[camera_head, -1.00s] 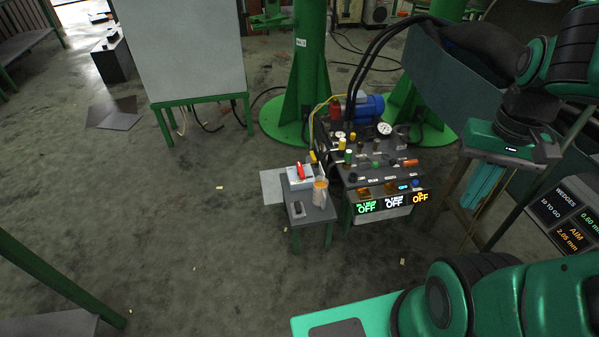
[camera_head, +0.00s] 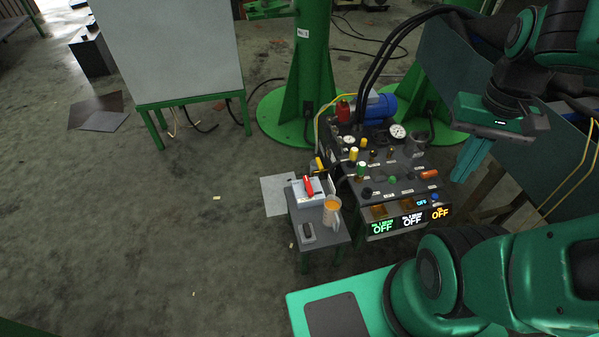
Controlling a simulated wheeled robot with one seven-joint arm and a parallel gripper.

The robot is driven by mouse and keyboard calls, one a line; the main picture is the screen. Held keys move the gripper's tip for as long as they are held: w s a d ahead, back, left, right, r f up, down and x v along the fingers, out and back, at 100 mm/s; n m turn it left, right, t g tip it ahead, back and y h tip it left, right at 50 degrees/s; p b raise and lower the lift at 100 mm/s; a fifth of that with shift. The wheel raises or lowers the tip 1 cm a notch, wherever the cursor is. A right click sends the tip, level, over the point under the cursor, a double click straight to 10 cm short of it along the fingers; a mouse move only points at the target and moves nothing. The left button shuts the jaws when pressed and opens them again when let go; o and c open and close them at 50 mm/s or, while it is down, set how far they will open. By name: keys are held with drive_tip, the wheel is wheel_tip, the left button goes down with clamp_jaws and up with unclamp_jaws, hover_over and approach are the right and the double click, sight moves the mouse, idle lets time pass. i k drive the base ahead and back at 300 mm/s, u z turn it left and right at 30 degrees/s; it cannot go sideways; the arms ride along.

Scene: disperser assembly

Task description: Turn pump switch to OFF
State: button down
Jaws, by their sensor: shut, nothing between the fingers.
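The pump console (camera_head: 400,187) stands right of centre, with several knobs, levers and gauges on its sloped top. I cannot tell which control is the pump switch. My gripper (camera_head: 459,178) is shut and empty, its teal fingers pointing down at the right of the console. It appears apart from the controls, though depth is hard to judge.
A small side table (camera_head: 325,238) left of the console holds a mug of orange drink (camera_head: 332,212), a white box with a red item (camera_head: 307,191) and a dark handheld device (camera_head: 308,231). Green columns (camera_head: 313,75) stand behind.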

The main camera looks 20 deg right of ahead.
sight(308, 188)
drive_tip(key=i, duration=0.9)
drive_tip(key=z, duration=0.05)
